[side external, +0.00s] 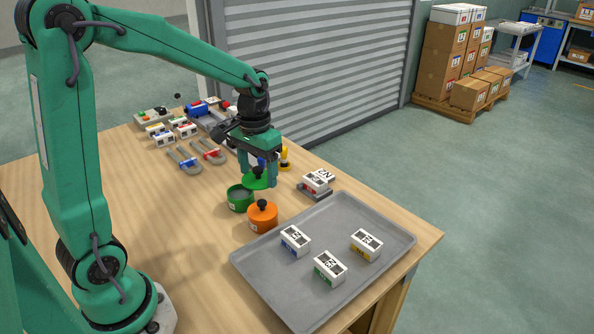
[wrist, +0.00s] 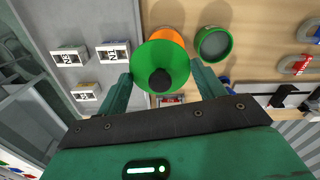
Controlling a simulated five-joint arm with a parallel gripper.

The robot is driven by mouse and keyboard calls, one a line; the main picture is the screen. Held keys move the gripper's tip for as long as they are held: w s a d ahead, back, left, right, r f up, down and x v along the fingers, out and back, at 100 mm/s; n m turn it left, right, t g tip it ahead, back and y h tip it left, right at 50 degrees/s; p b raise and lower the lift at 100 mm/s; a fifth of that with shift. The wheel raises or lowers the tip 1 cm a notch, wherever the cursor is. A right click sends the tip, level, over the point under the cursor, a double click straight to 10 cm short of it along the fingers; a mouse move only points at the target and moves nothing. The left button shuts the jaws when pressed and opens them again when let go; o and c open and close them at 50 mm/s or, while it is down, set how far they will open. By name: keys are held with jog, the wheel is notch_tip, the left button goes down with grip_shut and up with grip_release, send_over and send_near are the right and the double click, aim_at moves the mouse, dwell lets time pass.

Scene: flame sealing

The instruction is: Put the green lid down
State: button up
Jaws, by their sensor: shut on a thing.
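The green lid (side external: 253,183) with a black knob hangs above the table in my gripper (side external: 258,178). In the wrist view the lid (wrist: 160,60) is between the two fingers of my gripper (wrist: 160,78), which is shut on it. The green pot (side external: 240,200) stands open on the table just below and left of the lid; its open inside shows in the wrist view (wrist: 214,45). The orange pot (side external: 262,218), with its lid and black knob on, stands close in front; in the wrist view the green lid partly hides it (wrist: 168,35).
A grey tray (side external: 330,225) with several labelled boxes lies at the front right. Red and blue shackles (side external: 196,157) and other items lie towards the back. The table left of the pots is clear.

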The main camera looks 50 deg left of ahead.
jog(key=w+d+f, duration=0.4)
jog(key=w+d, duration=0.2)
jog(key=d, duration=0.3)
send_over(287, 208)
notch_tip(287, 208, down, 7)
jog(key=shift+r, duration=0.1)
dwell(0.5)
jog(key=shift+f, duration=2.05)
jog(key=shift+f, duration=0.1)
jog(key=o, duration=0.9)
jog(key=shift+o, duration=0.2)
